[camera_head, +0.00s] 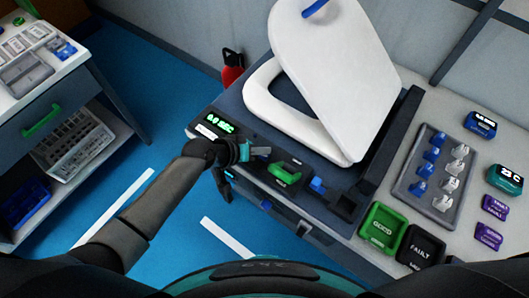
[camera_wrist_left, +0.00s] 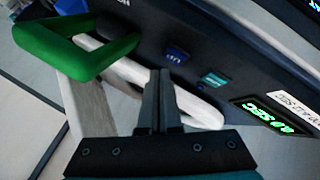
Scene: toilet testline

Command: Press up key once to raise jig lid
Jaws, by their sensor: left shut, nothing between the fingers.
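The test jig (camera_head: 235,139) holds a white seat (camera_head: 275,115) with its white lid (camera_head: 335,75) tilted up above it. My left gripper (camera_head: 264,151) is over the jig's front left, its fingers shut and empty. In the left wrist view, the shut fingers (camera_wrist_left: 160,92) point at the panel, with a blue key (camera_wrist_left: 177,54) just beyond and to the right of the tips and a teal key (camera_wrist_left: 214,77) further right. The key labels are too small to read surely. Contact with a key cannot be told. My right gripper is not in view.
A green handle (camera_head: 286,170) and a blue part (camera_head: 318,185) sit along the jig's front. A green display (camera_head: 218,122) is left of my gripper. Green (camera_head: 381,228) and black (camera_head: 421,249) trays and a parts tray (camera_head: 407,179) stand at right.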

